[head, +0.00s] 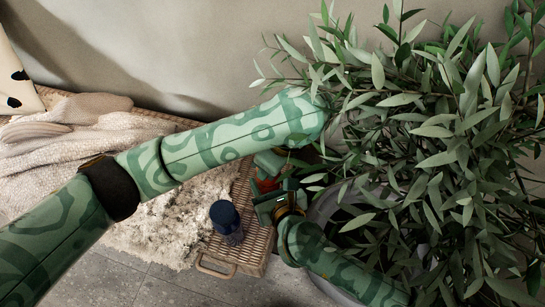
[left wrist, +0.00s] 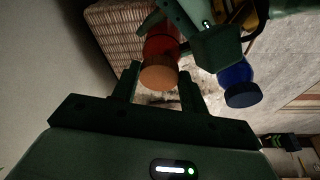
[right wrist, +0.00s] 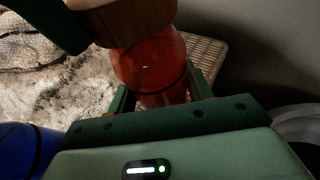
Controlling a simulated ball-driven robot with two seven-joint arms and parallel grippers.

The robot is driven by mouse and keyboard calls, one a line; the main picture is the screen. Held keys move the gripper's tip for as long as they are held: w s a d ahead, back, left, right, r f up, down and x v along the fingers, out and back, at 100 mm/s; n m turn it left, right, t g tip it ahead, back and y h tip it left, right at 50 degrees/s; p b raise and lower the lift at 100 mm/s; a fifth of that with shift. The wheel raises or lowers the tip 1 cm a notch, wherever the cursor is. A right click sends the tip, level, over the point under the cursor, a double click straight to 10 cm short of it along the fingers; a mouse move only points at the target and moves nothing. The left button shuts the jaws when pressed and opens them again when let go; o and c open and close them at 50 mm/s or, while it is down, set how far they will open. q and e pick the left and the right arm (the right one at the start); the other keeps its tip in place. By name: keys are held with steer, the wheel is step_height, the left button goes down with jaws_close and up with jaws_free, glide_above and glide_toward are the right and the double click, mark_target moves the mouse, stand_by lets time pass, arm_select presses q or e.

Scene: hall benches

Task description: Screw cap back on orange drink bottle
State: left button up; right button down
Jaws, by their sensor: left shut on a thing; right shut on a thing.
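The orange drink bottle shows as red-orange, see-through plastic in the right wrist view (right wrist: 150,68), and a small part shows in the head view (head: 267,185). My right gripper (head: 272,201) is shut around its body. The tan-orange cap (left wrist: 158,76) is between the fingers of my left gripper (left wrist: 160,88), which is shut on it. In the right wrist view the cap (right wrist: 132,20) is at the bottle's top end, in line with it. I cannot tell whether it is threaded on. In the head view my left arm and leaves partly hide both grippers.
A dark bottle with a blue lid (head: 226,215) stands near the front of the wicker bench (head: 255,248), close to my right gripper. A leafy plant (head: 430,150) in a grey pot crowds the right side. A blanket (head: 80,140) and a fleece (head: 165,225) cover the bench's left.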

steer(key=shift+s+a, duration=0.1)
arm_select(q)
steer(key=o, duration=1)
steer(key=shift+r, duration=2.25)
steer(key=shift+o, duration=0.3)
